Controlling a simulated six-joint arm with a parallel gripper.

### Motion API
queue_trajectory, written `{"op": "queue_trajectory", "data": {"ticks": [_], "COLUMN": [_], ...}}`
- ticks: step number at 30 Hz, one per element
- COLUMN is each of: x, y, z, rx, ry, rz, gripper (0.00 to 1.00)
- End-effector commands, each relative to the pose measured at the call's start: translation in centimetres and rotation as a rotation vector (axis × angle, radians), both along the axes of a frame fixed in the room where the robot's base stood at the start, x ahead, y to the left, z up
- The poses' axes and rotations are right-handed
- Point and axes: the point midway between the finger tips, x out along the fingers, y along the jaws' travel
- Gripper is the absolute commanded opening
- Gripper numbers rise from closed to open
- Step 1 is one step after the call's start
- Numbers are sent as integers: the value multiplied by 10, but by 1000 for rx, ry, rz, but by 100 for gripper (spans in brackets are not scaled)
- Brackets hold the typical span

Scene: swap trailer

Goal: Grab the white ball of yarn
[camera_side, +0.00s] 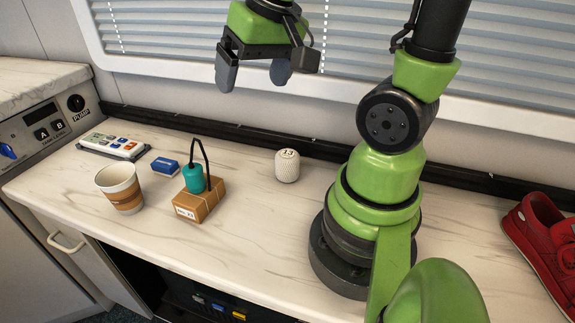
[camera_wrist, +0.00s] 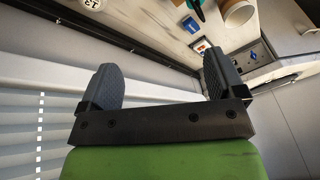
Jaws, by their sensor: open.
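A small white rounded thing (camera_side: 287,166) with a textured side and "13" on its flat top stands on the counter near the back edge, left of my base. It is the only thing I see that could be the white ball of yarn. Its marked top shows cut off at the top edge of the wrist view (camera_wrist: 91,4). My gripper (camera_side: 254,78) is open and empty, raised in front of the window blinds, well above the counter and up and left of the white thing in the side view. Both fingers also show apart in the wrist view (camera_wrist: 162,72).
A brown box (camera_side: 199,199) with a teal thing (camera_side: 193,179) and a black loop, a paper cup (camera_side: 121,188), a blue block (camera_side: 165,166) and a remote-like device (camera_side: 111,146) stand left. A red shoe (camera_side: 545,240) lies right. Counter around the white thing is clear.

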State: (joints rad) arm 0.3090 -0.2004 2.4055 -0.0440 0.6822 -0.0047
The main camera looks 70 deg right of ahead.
Motion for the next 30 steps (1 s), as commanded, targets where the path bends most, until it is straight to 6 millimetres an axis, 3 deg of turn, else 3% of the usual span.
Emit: {"op": "queue_trajectory", "data": {"ticks": [6,12,30], "x": [2,-14,-20], "y": [-65,-97,-103], "z": [-72,-123,-184], "rx": [20,60,77], "ry": [216,325,355], "rz": [-141,-203,-216], "gripper": [89,89,89]}}
